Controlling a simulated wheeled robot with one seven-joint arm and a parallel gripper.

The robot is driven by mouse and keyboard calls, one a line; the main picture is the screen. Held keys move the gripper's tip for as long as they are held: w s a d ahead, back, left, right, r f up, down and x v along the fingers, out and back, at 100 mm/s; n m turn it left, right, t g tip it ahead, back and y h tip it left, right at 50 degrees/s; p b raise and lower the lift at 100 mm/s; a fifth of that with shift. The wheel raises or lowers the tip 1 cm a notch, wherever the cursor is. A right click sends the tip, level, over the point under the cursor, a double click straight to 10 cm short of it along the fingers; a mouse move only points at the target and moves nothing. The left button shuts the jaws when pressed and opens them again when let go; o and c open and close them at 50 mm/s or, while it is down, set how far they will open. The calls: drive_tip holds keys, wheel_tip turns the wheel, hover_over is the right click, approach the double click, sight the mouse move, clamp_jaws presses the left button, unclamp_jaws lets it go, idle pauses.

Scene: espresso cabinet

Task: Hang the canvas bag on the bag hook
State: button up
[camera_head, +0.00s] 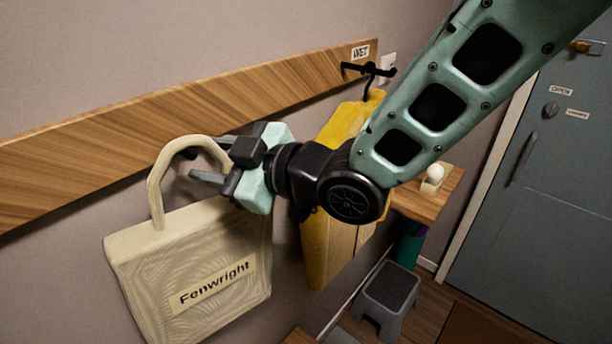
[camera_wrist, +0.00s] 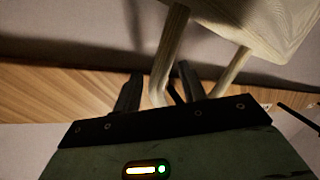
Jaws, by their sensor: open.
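The cream canvas bag (camera_head: 190,260), labelled "Fenwright", is upright against the wall below the wooden board, its looped handle (camera_head: 157,190) rising to the board's lower part. My gripper (camera_head: 212,160) is open at the right side of this loop. In the wrist view, a strap of the handle (camera_wrist: 170,50) runs down between the two open fingers (camera_wrist: 160,75); the bag body (camera_wrist: 265,20) is at the upper right. A thin dark piece shows beside the strap there, perhaps a hook. My gripper hides the spot in the head view, so I cannot tell what bears the bag.
The wooden board (camera_head: 70,175) runs along the wall. A black hook (camera_head: 369,69) under a "WET" label (camera_head: 360,52) holds a yellow garment (camera_head: 343,125) beside my arm. A small shelf (camera_head: 425,205), a grey step stool (camera_head: 387,297) and a door (camera_head: 550,170) are at the right.

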drive_tip(key=s+b+v, duration=0.1)
drive_tip(key=b+v, duration=0.8)
drive_tip(key=v, duration=0.8)
drive_tip(key=w+d+f+m+h, duration=0.2)
drive_tip(key=d+f+m+h, duration=0.15)
drive_tip(key=f, duration=0.25)
drive_tip(key=w+d+f+m+h, duration=0.2)
drive_tip(key=f+m+h, duration=0.1)
drive_tip(key=f+h, duration=0.25)
drive_tip(key=s+d+f+m+g+h, duration=0.2)
drive_tip(key=s+d+f+g, duration=0.1)
drive_tip(key=s+f, duration=0.2)
drive_tip(key=s+d+f+m+g+h, duration=0.2)
drive_tip(key=s+d+f+g+h, duration=0.1)
drive_tip(key=s, duration=0.5)
drive_tip(key=shift+d+f+g, duration=0.4)
drive_tip(key=shift+f+g, duration=0.1)
drive_tip(key=shift+f, duration=0.35)
